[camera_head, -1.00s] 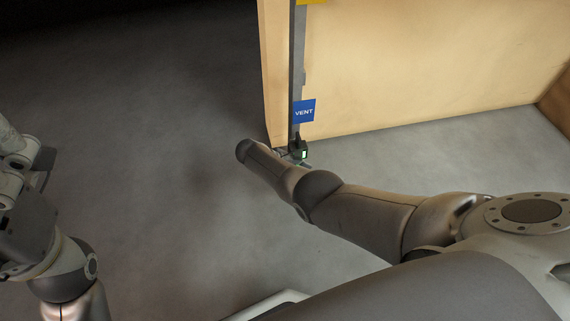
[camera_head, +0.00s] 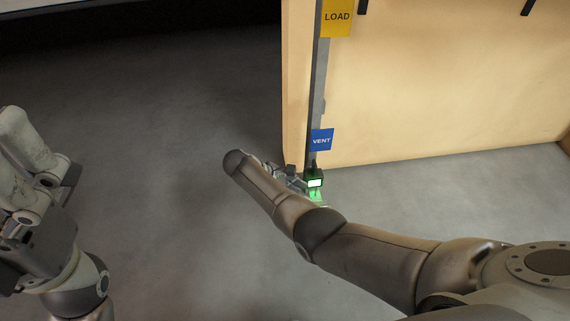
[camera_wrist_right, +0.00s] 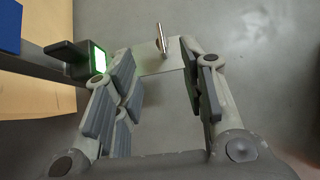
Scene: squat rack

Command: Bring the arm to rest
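My right arm reaches across the head view, and my right gripper (camera_head: 285,178) shows partly behind its wrist, close to a small device with a lit green-white screen (camera_head: 315,183). In the right wrist view my right gripper (camera_wrist_right: 160,80) is open, with its fingers well apart and nothing clamped between them. A pale plate with a thin metal lever (camera_wrist_right: 162,40) shows beyond the gap between the fingertips. The lit device (camera_wrist_right: 98,58) is just left of the left finger. My left gripper (camera_head: 40,165) is at the left edge, partly cut off; its opening is unclear.
Grey floor (camera_head: 160,120) is clear between my arms.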

